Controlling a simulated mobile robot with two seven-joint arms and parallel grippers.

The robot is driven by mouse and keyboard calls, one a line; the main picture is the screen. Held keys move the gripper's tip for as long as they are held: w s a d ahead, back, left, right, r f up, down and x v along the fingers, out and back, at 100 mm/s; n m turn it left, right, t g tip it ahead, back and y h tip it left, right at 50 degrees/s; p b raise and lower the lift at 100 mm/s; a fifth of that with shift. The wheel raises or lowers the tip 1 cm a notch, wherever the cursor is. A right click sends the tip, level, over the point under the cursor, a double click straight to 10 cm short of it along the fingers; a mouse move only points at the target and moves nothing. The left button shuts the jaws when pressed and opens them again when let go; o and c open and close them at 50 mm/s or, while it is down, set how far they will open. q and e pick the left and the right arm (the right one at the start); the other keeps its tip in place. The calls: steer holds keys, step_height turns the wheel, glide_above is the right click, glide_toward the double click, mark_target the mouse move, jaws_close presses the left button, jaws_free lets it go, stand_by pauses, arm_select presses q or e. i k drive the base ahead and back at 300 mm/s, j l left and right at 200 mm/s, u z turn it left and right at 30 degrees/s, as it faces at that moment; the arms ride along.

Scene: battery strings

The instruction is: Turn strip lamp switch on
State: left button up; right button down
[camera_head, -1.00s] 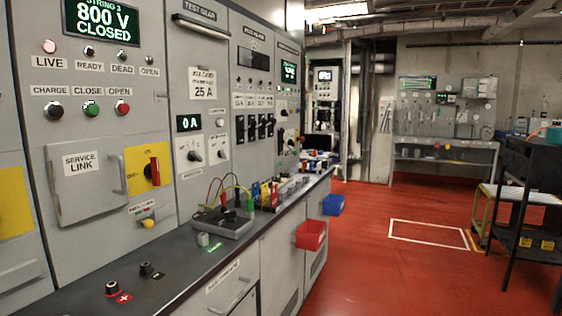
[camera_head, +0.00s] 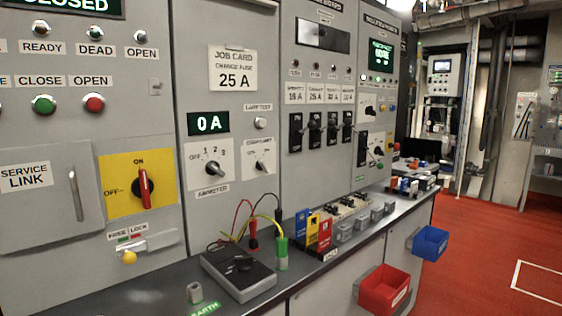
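A small rotary switch with a black knob on a white plate (camera_head: 259,160) is on the grey panel, right of the ammeter switch (camera_head: 209,165). The label above it is too blurred to read surely, so I cannot confirm that it is the strip lamp switch. Its knob setting is too small to tell. A round pale lamp-test button (camera_head: 260,123) is above it. The strip lamp itself is not clearly in view. Neither of my grippers is in view.
A dark bench (camera_head: 140,290) runs below the panels. On it stand a grey meter with leads (camera_head: 238,272) and several coloured cards (camera_head: 313,230). A red bin (camera_head: 383,290) and a blue bin (camera_head: 430,243) stick out from its front. Red floor is clear at right.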

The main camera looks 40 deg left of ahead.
mark_target(261, 164)
steer(key=i+u, duration=0.4)
steer(key=i+l+u, duration=0.15)
steer(key=u, duration=0.2)
steer(key=i+l+u, duration=0.25)
steer(key=u, duration=0.15)
steer(key=i+l+u, duration=0.25)
steer(key=u, duration=0.15)
